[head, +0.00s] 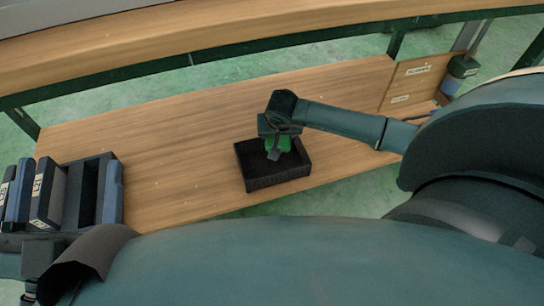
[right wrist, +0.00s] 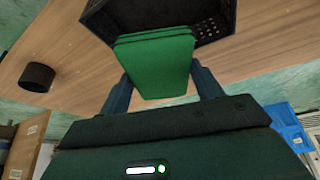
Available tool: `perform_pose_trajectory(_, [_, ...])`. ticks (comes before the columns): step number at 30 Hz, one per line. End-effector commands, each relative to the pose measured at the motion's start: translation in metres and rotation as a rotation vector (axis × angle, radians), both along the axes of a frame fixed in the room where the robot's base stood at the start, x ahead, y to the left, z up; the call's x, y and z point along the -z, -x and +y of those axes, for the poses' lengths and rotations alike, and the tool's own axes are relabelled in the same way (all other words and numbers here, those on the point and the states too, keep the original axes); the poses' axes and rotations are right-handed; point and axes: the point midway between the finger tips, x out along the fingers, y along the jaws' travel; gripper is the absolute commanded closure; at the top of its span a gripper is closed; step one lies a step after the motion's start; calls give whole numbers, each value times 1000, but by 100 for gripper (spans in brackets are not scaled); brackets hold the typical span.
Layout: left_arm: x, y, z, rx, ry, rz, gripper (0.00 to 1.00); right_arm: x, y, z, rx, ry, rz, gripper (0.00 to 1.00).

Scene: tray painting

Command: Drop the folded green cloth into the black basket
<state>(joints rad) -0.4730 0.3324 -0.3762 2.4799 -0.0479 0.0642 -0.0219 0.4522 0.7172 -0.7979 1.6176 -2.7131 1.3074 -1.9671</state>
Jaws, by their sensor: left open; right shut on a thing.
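The folded green cloth (head: 271,146) is held by my right gripper (head: 278,143) over the black basket (head: 279,182). In the right wrist view the cloth (right wrist: 155,62) shows several stacked folds between the two fingers. The basket (right wrist: 214,27) shows there behind the cloth's far end. The basket stands on the wooden table, open at the top. I cannot tell exactly how far the cloth is above the basket floor. My left gripper (head: 30,292) is at the lower left edge, away from the basket, open, and partly cut off by the frame.
The wooden table (head: 190,140) is largely clear around the basket. Grey and black bins (head: 85,192) stand at the left end. A labelled wooden box (head: 408,82) is at the right. A black round object (right wrist: 37,77) shows in the right wrist view.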

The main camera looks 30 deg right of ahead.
Motion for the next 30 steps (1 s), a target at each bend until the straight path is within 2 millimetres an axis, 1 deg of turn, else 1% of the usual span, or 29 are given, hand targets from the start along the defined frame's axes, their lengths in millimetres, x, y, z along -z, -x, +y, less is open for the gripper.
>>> perform_pose_trajectory(1, [-2, -1, 1, 1, -5, -49, 15, 11, 0, 0, 1, -2, -1, 57])
perform_pose_trajectory(6, [-18, -2, 2, 2, -18, -172, 15, 24, 0, 0, 0, 0, 0, 57])
perform_pose_trajectory(12, [-28, -1, 3, 2, -22, -229, 15, 28, 0, 0, 0, 0, -1, 57])
perform_pose_trajectory(18, [-29, -1, 3, 2, -22, -232, 15, 28, 0, 0, 0, 0, -1, 57])
perform_pose_trajectory(19, [-29, -1, 3, 2, -22, -232, 15, 27, 0, 0, 0, 0, -1, 35])
perform_pose_trajectory(28, [-29, -1, 3, 2, -21, -231, 15, 27, 0, 0, 0, 0, -1, 10])
perform_pose_trajectory(30, [-29, -1, 3, 2, -22, -230, 15, 27, 0, 0, 0, 0, -1, 10])
